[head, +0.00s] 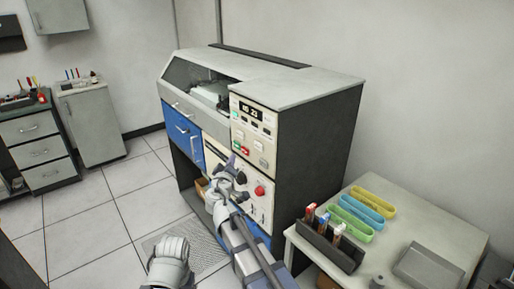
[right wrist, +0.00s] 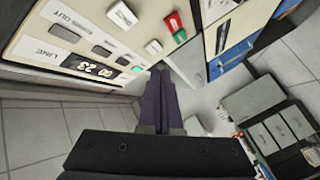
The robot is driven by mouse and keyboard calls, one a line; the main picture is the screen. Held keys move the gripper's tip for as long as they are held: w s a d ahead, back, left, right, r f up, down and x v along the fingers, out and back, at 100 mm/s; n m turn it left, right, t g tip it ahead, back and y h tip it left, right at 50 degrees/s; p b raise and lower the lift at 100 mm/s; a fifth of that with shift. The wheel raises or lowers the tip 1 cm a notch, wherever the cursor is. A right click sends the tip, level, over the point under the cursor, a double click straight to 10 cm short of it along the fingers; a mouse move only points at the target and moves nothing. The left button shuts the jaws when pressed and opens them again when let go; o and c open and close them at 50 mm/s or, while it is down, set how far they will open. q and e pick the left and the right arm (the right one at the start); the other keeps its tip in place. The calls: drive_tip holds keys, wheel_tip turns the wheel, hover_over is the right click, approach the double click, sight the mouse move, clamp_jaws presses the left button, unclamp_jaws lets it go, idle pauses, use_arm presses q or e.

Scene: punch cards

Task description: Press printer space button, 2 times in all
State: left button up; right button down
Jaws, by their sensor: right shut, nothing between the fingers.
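The printer's control panel (head: 255,130) is cream, with a lit "00 23" display, several small grey and white buttons, and a red and a green button. In the right wrist view the panel (right wrist: 85,40) shows turned, with its white button (right wrist: 153,46) near the fingers. I cannot read which button is labelled space. My right gripper (head: 232,159) is shut and empty, just below the panel's lower left in the head view. Its dark fingers show in the right wrist view (right wrist: 159,72), near the panel's edge; touching or apart is unclear. My left gripper is not in view.
A lower panel with a red knob (head: 260,190) is partly behind my right arm. A side table (head: 455,235) at the right holds colored trays (head: 362,208) and a dark card rack (head: 328,246). Open tiled floor (head: 90,215) lies at the left.

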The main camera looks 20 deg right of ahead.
sight(255, 146)
drive_tip(key=w+d, duration=0.3)
drive_tip(key=d, duration=0.5)
idle(2.1)
drive_tip(key=shift+w+d, duration=0.1)
drive_tip(key=shift+d, duration=0.3)
drive_tip(key=shift+w+d, duration=0.1)
drive_tip(key=shift+d, duration=0.3)
idle(0.7)
drive_tip(key=shift+a, duration=0.1)
drive_tip(key=shift+s+a, duration=0.3)
drive_tip(key=shift+a, duration=0.4)
drive_tip(key=shift+s+a, duration=0.3)
drive_tip(key=shift+a, duration=0.5)
drive_tip(key=shift+s+a, duration=0.25)
drive_tip(key=shift+a, duration=0.5)
drive_tip(key=shift+s+a, duration=0.3)
drive_tip(key=shift+a, duration=0.5)
idle(0.5)
